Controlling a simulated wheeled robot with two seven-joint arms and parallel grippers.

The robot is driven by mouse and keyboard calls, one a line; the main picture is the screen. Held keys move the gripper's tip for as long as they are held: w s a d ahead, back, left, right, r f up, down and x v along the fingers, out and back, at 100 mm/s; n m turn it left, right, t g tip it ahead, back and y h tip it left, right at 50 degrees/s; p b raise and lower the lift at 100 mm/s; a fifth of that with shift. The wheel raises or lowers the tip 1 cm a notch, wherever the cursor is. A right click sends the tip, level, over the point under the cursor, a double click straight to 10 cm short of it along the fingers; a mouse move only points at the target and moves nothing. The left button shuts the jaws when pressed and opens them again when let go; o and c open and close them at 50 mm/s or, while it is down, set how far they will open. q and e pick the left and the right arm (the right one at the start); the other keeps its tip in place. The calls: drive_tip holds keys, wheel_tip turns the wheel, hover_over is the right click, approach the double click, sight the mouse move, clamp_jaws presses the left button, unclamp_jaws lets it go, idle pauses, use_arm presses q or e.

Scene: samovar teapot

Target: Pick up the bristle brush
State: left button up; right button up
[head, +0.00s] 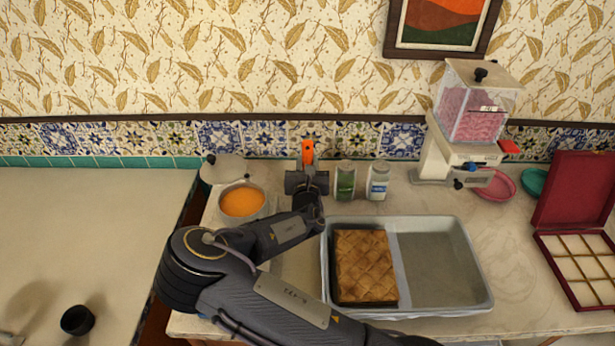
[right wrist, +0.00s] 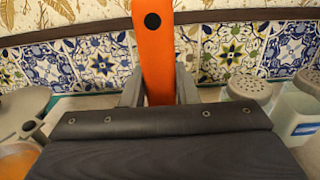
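The bristle brush shows as an orange handle with a dark round dot near its top; it stands upright in the right wrist view (right wrist: 154,45) and in the head view (head: 308,150). My right gripper (head: 307,170) is at the back of the counter, near the tiled wall. In the right wrist view its two fingers (right wrist: 158,92) press close on both sides of the handle, shut on it. The bristle end is hidden behind the gripper, so I cannot tell whether it touches anything. My left gripper is not in view.
A bowl of orange food (head: 242,202) stands left of the gripper. A green-labelled jar (head: 345,182) and a white-lidded jar (head: 378,181) stand close on its right. A grey baking tray (head: 445,300) with pastry (head: 365,265) lies in front. A pink-filled dispenser (head: 470,115) stands farther right.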

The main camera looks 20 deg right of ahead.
sight(307, 141)
drive_tip(key=c, duration=0.3)
drive_tip(key=shift+c, duration=0.2)
wheel_tip(307, 141, up, 10)
drive_tip(key=shift+r+b, duration=0.1)
drive_tip(key=shift+b, duration=0.4)
idle(0.5)
